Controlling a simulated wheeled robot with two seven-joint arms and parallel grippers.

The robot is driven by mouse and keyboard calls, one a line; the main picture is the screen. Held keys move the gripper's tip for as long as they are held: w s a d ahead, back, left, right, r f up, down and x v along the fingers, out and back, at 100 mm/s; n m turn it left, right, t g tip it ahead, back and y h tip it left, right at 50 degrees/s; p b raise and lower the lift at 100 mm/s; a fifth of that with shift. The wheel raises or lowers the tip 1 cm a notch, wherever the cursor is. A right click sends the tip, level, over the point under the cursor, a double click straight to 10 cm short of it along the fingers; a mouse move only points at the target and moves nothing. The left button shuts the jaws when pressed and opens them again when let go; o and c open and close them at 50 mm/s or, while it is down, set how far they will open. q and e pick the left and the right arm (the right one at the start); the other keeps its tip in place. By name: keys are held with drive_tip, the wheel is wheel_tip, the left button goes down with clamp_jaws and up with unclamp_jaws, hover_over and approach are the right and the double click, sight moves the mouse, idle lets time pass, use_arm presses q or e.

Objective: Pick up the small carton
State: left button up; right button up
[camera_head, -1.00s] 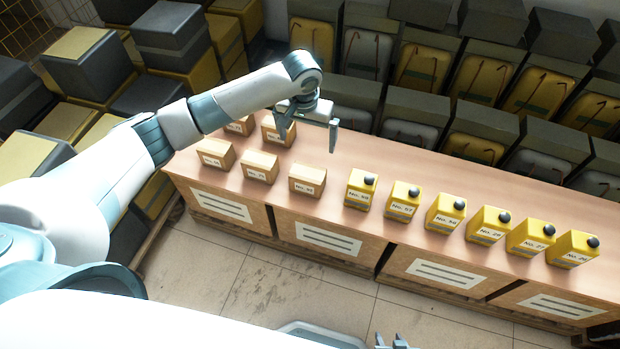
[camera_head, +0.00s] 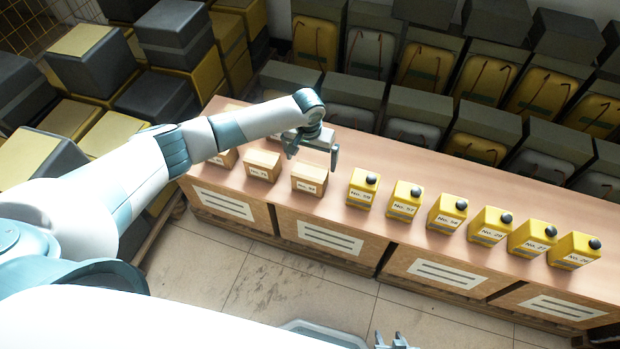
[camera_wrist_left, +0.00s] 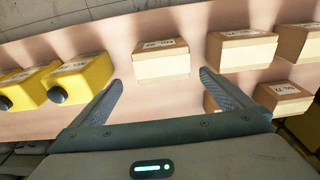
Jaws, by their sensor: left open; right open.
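Several small cartons with white labels stand on the wooden table (camera_head: 440,190). In the head view one carton (camera_head: 309,179) is the rightmost, next to the yellow canisters, and another carton (camera_head: 262,165) stands left of it. My left gripper (camera_head: 311,160) is open above and just behind the rightmost carton. In the left wrist view that carton (camera_wrist_left: 162,62) lies ahead between the two open fingers, apart from them. More cartons, such as one at the right (camera_wrist_left: 242,50), show there. My arm hides the back cartons in the head view. My right gripper (camera_head: 392,341) is open at the bottom edge, low and empty.
A row of yellow canisters (camera_head: 404,200) with black caps stands right of the cartons, the first (camera_head: 362,188) close by. Behind the table are rows of dark and yellow cases (camera_head: 480,135). Dark and yellow boxes (camera_head: 165,100) are stacked at the left.

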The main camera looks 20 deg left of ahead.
sight(310, 171)
use_arm(q)
drive_tip(key=shift+f, duration=0.45)
drive_tip(key=shift+w+a+f, duration=0.1)
drive_tip(key=shift+a+f, duration=0.05)
drive_tip(key=shift+f, duration=1.2)
drive_tip(key=shift+w+a+f, duration=0.1)
drive_tip(key=shift+f, duration=1.2)
drive_tip(key=shift+r, duration=0.1)
drive_tip(key=c, duration=1.6)
drive_tip(key=shift+c, duration=0.2)
wheel_tip(310, 171, up, 10)
